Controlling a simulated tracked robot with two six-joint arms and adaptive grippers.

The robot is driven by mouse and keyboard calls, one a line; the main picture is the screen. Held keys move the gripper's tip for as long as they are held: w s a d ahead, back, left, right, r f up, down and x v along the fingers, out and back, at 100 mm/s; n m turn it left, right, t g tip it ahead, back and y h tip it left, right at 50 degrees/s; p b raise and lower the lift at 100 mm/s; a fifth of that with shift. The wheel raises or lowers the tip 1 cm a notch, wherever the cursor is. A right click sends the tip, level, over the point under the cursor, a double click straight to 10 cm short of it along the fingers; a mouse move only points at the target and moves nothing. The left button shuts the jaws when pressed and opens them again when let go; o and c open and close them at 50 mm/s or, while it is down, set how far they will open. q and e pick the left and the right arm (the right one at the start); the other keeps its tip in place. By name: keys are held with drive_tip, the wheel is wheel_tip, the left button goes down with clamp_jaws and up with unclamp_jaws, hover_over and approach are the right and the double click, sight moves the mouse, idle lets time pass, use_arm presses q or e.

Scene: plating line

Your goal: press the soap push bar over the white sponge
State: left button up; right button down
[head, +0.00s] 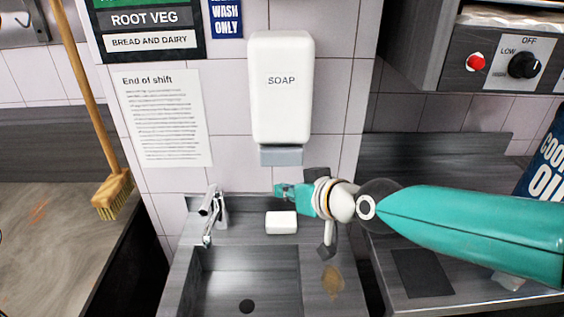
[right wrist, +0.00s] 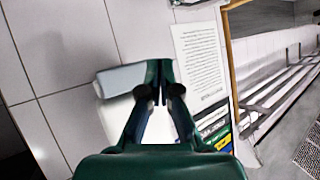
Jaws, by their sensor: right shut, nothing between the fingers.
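The white soap dispenser (head: 282,85) hangs on the tiled wall. Its grey-blue push bar (head: 281,156) is at the bottom. The white sponge (head: 281,223) lies on the sink ledge below the bar. My right gripper (head: 281,190) is shut and empty, and appears below the bar and above the sponge, with a gap to each. In the right wrist view the shut fingertips (right wrist: 160,68) overlap the right end of the push bar (right wrist: 121,79); I cannot tell whether they touch it. The dispenser is partly hidden there behind my fingers. My left gripper is not in view.
A tap (head: 214,212) stands left of the sponge, behind the sink basin (head: 245,275). A control panel with a red button (head: 476,62) is at upper right. A broom (head: 113,195) leans at left.

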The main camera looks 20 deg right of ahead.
sight(278, 162)
drive_tip(key=w+d+b, duration=0.2)
drive_tip(key=w, duration=0.5)
drive_tip(key=shift+b, duration=0.3)
idle(1.2)
drive_tip(key=shift+w+d, duration=0.1)
drive_tip(key=shift+w, duration=0.3)
drive_tip(key=shift+w+d, duration=0.25)
drive_tip(key=shift+w, duration=0.45)
idle(0.9)
drive_tip(key=shift+s+r, duration=0.1)
drive_tip(key=shift+s, duration=0.05)
drive_tip(key=shift+s+a, duration=0.2)
drive_tip(key=shift+s, duration=0.3)
drive_tip(key=shift+s+a, duration=0.15)
drive_tip(key=shift+s, duration=0.35)
drive_tip(key=shift+s, duration=0.1)
